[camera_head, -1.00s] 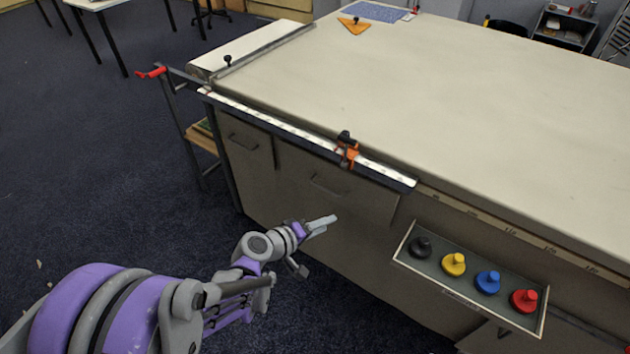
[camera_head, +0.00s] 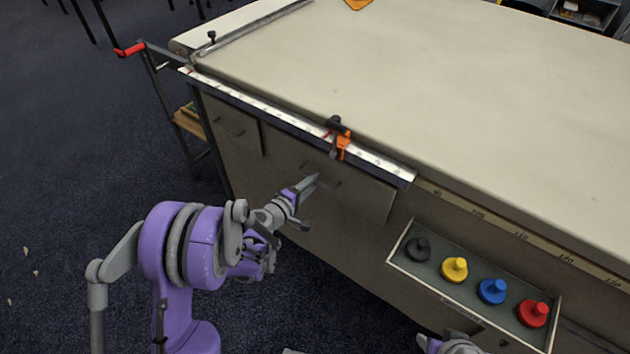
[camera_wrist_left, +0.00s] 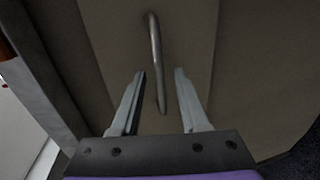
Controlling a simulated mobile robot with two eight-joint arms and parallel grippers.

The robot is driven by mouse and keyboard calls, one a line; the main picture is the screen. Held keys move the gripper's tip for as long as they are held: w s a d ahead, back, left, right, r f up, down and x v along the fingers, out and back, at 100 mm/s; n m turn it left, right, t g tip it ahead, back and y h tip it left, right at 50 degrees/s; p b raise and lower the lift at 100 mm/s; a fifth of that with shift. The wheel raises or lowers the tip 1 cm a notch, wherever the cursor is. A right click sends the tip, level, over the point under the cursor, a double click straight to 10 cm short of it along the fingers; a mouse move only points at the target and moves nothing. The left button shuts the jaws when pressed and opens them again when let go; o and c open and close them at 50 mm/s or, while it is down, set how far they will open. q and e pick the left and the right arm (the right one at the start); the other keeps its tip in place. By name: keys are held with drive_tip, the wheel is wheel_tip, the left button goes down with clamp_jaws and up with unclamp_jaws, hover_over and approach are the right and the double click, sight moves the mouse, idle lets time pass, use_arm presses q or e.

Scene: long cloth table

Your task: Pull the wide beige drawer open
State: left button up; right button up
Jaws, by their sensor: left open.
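The wide beige drawer (camera_head: 355,195) is shut in the front of the long table, below the metal ruler rail. Its thin bar handle (camera_head: 322,176) is partly hidden behind my gripper in the head view. My left gripper (camera_head: 311,183) is at the drawer front by the handle. In the left wrist view the open fingers (camera_wrist_left: 159,75) stand on either side of the handle's lower end (camera_wrist_left: 157,60), with gaps on both sides. Whether the fingertips reach the drawer face is hard to tell. At the bottom edge a part of my right arm shows, without its jaws.
A tray (camera_head: 400,246) with black, yellow, blue and red knobbed pieces juts out to the right. An orange-black clamp (camera_head: 338,138) sits on the ruler rail (camera_head: 270,113) above the drawer. A smaller drawer (camera_head: 232,128) is to the left. The floor at left is open.

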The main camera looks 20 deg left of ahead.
use_arm(q)
drive_tip(key=shift+x, duration=1.05)
drive_tip(key=shift+c, duration=0.2)
clamp_jaws()
idle(0.5)
